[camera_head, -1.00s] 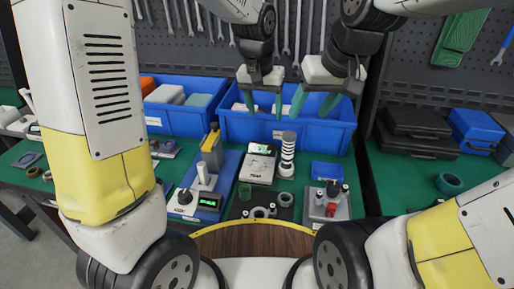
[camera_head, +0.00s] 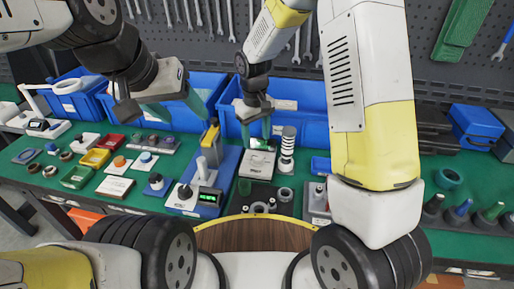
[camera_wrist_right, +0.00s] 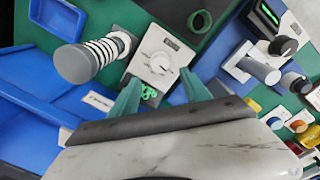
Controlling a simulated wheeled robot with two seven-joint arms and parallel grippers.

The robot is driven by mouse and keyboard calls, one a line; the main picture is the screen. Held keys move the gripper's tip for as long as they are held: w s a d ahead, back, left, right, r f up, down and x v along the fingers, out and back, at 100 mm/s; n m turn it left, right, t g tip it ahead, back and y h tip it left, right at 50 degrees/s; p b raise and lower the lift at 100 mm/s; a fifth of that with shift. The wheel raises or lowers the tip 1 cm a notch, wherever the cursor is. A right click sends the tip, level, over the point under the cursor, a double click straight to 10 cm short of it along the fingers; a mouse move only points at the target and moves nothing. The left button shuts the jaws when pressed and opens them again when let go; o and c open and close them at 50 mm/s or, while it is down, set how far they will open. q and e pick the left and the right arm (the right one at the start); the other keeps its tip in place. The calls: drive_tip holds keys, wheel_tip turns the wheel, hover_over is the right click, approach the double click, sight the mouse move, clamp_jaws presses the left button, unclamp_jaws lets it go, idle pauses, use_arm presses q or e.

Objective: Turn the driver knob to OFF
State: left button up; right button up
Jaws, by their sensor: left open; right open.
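Two devices have knobs, and I cannot tell by label which is the driver. My right gripper (camera_head: 257,129) is open and empty, just above and behind the white box. My left gripper (camera_head: 174,108) is open and empty above the blue bins, left of the right gripper.
A striped cylinder (camera_head: 287,152) stands right beside the white box. Blue bins (camera_head: 300,125) line the back. Several small trays, buttons and rings cover the green bench at left. A grey box (camera_head: 317,200) is partly hidden by my right arm.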

sight(258, 156)
wheel_tip(258, 156, down, 8)
drive_tip(key=shift+w+d+r, duration=0.1)
drive_tip(key=shift+w, duration=0.05)
idle(0.3)
clamp_jaws()
drive_tip(key=shift+m, duration=0.4)
drive_tip(key=m, duration=0.3)
drive_tip(key=shift+m, duration=2)
